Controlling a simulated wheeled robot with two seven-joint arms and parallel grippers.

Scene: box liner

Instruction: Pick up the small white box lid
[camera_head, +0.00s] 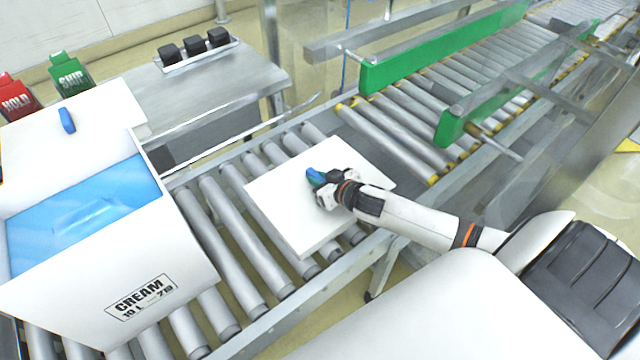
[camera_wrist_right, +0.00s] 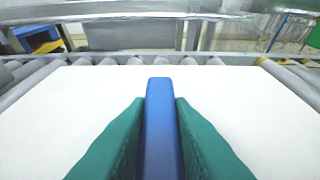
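The small white box lid (camera_head: 290,210) is a flat white square panel over the conveyor rollers; I cannot tell whether it touches them. A blue handle (camera_head: 315,177) stands up at its middle. My right gripper (camera_head: 322,181) is over the lid, at this handle. In the right wrist view, its two green fingers (camera_wrist_right: 160,125) stand close on either side of the blue handle (camera_wrist_right: 160,95) and appear to be shut on it. The lid (camera_wrist_right: 245,110) spreads out flat beneath them. My left gripper is not in view.
A white box (camera_head: 180,260) marked CREAM, with a blue liner (camera_head: 85,215), stands on the rollers at left. Another white panel (camera_head: 100,115) with a blue handle is behind it. Red (camera_head: 18,98) and green (camera_head: 70,72) containers stand at the back left. Green rails (camera_head: 430,55) flank the far conveyor.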

